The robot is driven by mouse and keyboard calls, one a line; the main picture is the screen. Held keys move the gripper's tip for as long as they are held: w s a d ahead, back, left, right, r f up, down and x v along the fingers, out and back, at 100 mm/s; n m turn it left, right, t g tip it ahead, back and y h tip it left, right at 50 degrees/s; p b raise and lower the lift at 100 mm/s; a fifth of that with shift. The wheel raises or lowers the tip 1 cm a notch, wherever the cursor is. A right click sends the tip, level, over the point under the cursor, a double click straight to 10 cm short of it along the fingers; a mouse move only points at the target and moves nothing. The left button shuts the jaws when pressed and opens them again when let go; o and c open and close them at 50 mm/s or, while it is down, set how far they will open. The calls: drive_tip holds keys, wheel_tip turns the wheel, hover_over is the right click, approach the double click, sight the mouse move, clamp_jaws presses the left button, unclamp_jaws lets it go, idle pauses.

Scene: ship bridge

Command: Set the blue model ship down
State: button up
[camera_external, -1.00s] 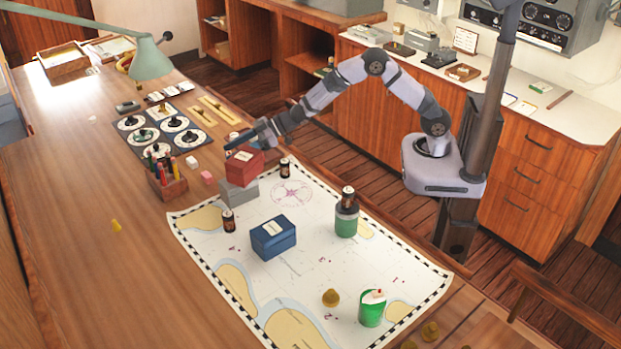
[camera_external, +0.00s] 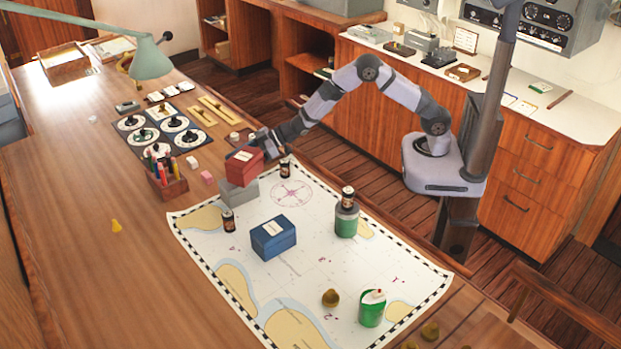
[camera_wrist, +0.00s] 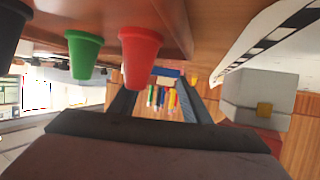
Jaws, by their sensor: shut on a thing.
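A small blue piece (camera_wrist: 166,72), which I take to be the blue model ship, shows between the fingertips of my gripper (camera_wrist: 157,86) in the wrist view. Only a narrow blue strip of it is visible. In the external view my gripper (camera_external: 256,144) is low over the chart table, just behind the red box (camera_external: 244,167). The ship cannot be made out there, and whether it touches any surface cannot be told.
The red box sits on a grey block (camera_external: 238,191). A pencil holder (camera_external: 168,186), a blue box (camera_external: 273,239) and several small jars stand nearby on the table and chart (camera_external: 300,290). Red (camera_wrist: 140,55) and green (camera_wrist: 84,52) cup shapes appear close in the wrist view.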

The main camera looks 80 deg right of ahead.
drive_tip(key=shift+f+b, duration=0.3)
drive_tip(key=shift+f, duration=0.2)
drive_tip(key=o, duration=1)
drive_tip(key=shift+r, duration=0.1)
drive_tip(key=shift+r+p, duration=0.55)
drive_tip(key=shift+p, duration=0.05)
drive_tip(key=b+v, duration=0.2)
drive_tip(key=v, duration=1)
drive_tip(key=shift+d, duration=0.1)
